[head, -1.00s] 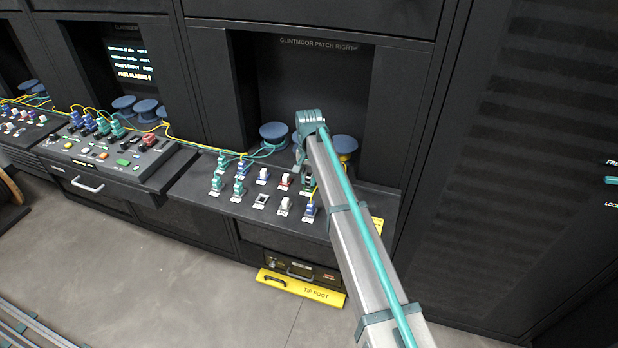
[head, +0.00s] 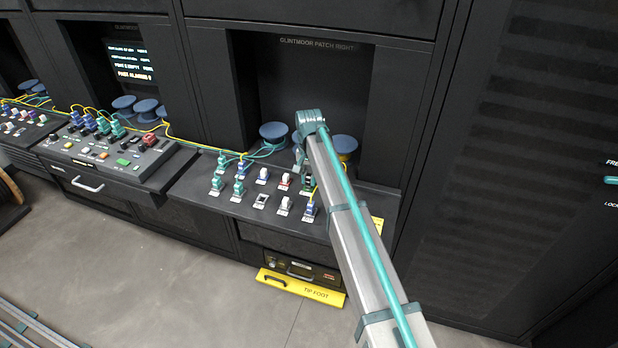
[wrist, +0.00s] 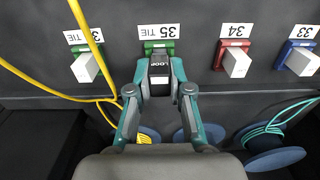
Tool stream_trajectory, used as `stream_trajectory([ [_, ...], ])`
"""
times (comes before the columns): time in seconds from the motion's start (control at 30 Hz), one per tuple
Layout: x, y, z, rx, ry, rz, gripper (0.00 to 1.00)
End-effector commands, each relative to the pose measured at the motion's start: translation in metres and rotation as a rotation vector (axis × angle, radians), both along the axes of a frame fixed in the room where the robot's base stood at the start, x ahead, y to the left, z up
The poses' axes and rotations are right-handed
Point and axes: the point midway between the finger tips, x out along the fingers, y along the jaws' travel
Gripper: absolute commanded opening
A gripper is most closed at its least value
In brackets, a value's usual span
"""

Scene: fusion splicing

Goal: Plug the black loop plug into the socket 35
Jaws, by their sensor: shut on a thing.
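In the wrist view my gripper (wrist: 160,78) is shut on the black loop plug (wrist: 160,66), with one teal finger on each side of it. The plug is in line with the green socket 35 (wrist: 149,45), under the label "35 TIE" (wrist: 159,31). It overlaps the front of the socket; I cannot tell whether it is seated or just in front. In the head view my arm hides most of my gripper and the plug at the right part of the patch shelf.
White plugs fill the red socket 34 (wrist: 235,62), the blue socket 33 (wrist: 301,60) and the socket left of 35 (wrist: 85,62). A yellow cable (wrist: 92,35) hangs close left of my gripper. Blue spools (wrist: 271,150) stand behind. Several plugs share the shelf (head: 195,190).

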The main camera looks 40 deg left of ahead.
Motion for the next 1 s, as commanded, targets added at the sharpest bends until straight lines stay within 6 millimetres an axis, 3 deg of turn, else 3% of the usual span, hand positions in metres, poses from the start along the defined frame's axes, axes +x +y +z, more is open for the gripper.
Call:
stream_trajectory([
  [0.73,0.0,0.0,-0.01,0.0,0.0,0.0,0.0],
  [0.77,0.0,0.0,-0.01,0.0,0.0,0.0,0.24],
  [0.8,0.0,0.0,-0.01,0.0,0.0,0.0,0.31],
  [0.9,0.0,0.0,-0.01,0.0,0.0,0.0,0.48],
  [1.0,0.0,0.0,-0.01,0.0,0.0,0.0,0.49],
])
